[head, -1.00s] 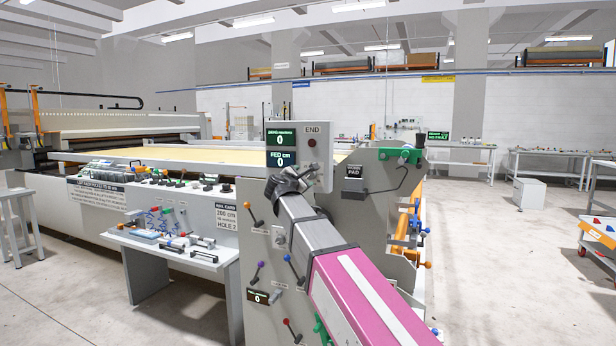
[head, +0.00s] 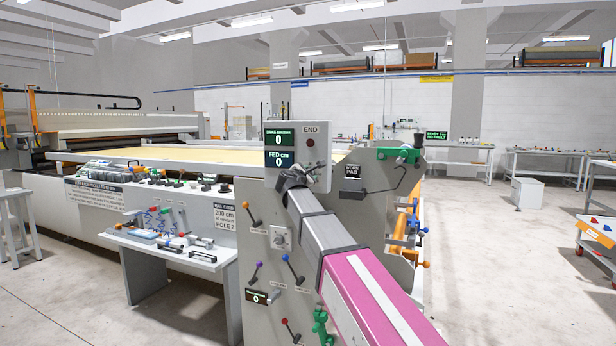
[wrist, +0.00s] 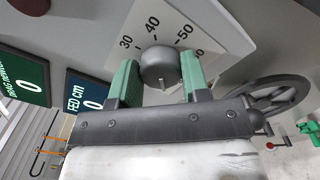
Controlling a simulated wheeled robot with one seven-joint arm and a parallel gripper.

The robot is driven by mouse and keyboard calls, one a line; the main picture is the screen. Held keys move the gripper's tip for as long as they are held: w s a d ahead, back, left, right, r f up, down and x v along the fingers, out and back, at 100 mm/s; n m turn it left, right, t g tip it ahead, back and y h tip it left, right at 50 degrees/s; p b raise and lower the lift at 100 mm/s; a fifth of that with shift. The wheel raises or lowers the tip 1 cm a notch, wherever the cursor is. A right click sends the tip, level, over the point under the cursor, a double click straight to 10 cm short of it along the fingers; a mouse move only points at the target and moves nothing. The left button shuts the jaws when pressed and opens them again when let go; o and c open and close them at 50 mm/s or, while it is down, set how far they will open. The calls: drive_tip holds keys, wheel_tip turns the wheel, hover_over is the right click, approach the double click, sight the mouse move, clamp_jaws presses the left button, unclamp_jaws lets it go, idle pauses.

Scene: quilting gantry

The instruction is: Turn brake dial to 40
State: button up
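In the wrist view, the brake dial has a dark grey round knob (wrist: 160,66) on a white scale plate (wrist: 178,28). The numbers 30, 40 and 50 show on the plate. My gripper (wrist: 161,76) has its two green fingers on opposite sides of the knob, with no clear gap to it. A small light mark shows on the knob's near side; I cannot tell its setting. In the head view, my gripper (head: 291,181) is at the panel below the readouts and hides the dial. The drag readout (head: 280,138) shows 0.
The FED cm readout (head: 280,158) shows 0. Several coloured levers, including an orange-knobbed one (head: 247,206), stand on the panel around my arm. A handwheel (wrist: 275,95) is close at the gripper's right. A small tool table (head: 165,243) is at the left. Open floor lies to the right.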

drive_tip(key=shift+c, duration=0.6)
drive_tip(key=shift+w+a+f+m, duration=0.1)
drive_tip(key=shift+m, duration=5.85)
drive_tip(key=shift+s+a+f+m, duration=0.1)
drive_tip(key=shift+f+m, duration=0.05)
drive_tip(key=shift+m, duration=5.85)
drive_tip(key=shift+w+a+f+m, duration=0.1)
drive_tip(key=shift+m, duration=5.85)
